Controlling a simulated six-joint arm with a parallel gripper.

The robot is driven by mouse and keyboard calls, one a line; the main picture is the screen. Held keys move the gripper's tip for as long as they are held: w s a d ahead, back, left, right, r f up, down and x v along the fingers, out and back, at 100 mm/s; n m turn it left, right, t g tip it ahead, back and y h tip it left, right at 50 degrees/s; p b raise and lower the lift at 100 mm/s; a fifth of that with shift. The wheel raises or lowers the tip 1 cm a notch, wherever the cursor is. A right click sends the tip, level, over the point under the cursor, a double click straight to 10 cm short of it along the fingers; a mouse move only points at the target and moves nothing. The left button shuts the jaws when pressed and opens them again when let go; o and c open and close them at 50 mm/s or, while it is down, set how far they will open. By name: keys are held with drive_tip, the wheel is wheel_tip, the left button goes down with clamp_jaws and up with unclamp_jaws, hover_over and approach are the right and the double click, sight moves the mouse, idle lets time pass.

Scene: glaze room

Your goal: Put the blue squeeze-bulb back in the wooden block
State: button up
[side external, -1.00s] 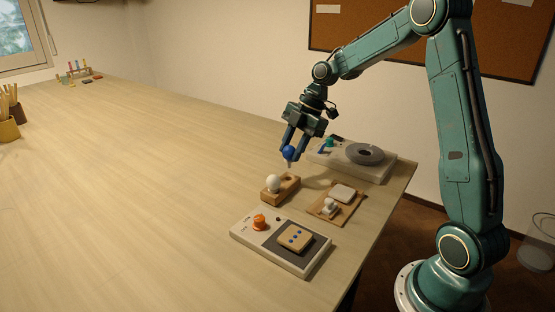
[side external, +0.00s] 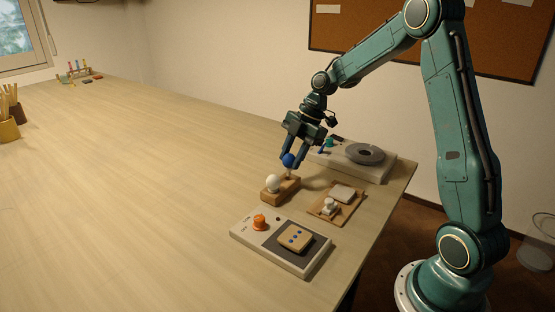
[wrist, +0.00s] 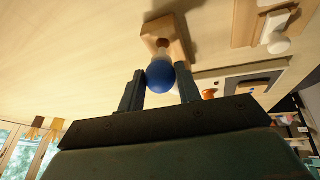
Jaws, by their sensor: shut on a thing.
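The blue squeeze-bulb (side external: 289,160) is held between the fingers of my gripper (side external: 295,162), bulb up and pale stem down. In the side view its stem tip meets the far right end of the wooden block (side external: 284,194); I cannot tell whether it is in a hole. A white bulb (side external: 273,183) stands in the block's left end.
Right of the block is a wooden board (side external: 323,213) with a white fitting and pad. In front is a panel (side external: 300,265) with an orange knob (side external: 259,221). Behind is a pale unit with a grey disc (side external: 365,153). The table (side external: 130,190) is clear to the left.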

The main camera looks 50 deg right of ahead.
drive_tip(key=shift+f, duration=0.25)
drive_tip(key=shift+f, duration=0.9)
drive_tip(key=shift+f, duration=0.2)
drive_tip(key=o, duration=0.7)
drive_tip(key=shift+r, duration=0.1)
drive_tip(key=shift+r, duration=2.9)
